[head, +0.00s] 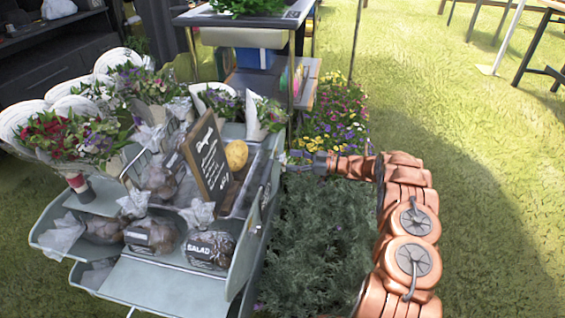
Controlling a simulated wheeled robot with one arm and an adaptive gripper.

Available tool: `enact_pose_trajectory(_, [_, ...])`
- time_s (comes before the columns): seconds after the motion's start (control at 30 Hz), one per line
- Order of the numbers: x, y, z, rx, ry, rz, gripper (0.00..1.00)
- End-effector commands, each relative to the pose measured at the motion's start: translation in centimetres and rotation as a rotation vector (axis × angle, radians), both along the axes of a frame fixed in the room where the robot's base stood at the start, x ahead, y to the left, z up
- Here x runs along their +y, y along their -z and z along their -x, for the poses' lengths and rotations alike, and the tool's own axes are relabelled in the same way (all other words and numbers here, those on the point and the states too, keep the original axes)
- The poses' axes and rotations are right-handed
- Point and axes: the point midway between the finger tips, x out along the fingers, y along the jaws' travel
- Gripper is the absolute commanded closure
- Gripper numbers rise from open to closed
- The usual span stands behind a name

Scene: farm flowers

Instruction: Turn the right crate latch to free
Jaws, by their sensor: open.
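My gripper (298,158) is at the end of the copper-coloured arm, pointing left. It is open, and its small grey fingers are at the right side of a grey tiered stand (150,275). I cannot tell whether they touch it. A narrow grey upright part (262,200) sits on the stand's right side, below and left of the gripper. It is too small to tell whether this is the right crate latch. No crate latch can be made out clearly in the head view.
The stand holds wrapped bouquets (75,130), bagged goods (208,248) and a chalkboard sign (207,165). Dense green plants (315,240) lie below the arm, with colourful flowers (335,125) behind. A shelf table (255,20) stands at the back. Open grass (480,180) is at right.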

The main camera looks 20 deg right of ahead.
Motion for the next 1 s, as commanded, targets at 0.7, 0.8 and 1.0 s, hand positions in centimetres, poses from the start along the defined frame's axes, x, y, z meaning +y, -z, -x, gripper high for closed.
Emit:
enact_pose_trajectory(0.7, [3.2, 0.1, -2.2, 0.002, 0.002, 0.000, 0.28])
enact_pose_trajectory(0.8, [3.2, 0.1, -2.2, 0.002, 0.002, 0.000, 0.39])
enact_pose_trajectory(1.0, [3.2, 0.1, -2.2, 0.001, 0.002, -0.001, 0.59])
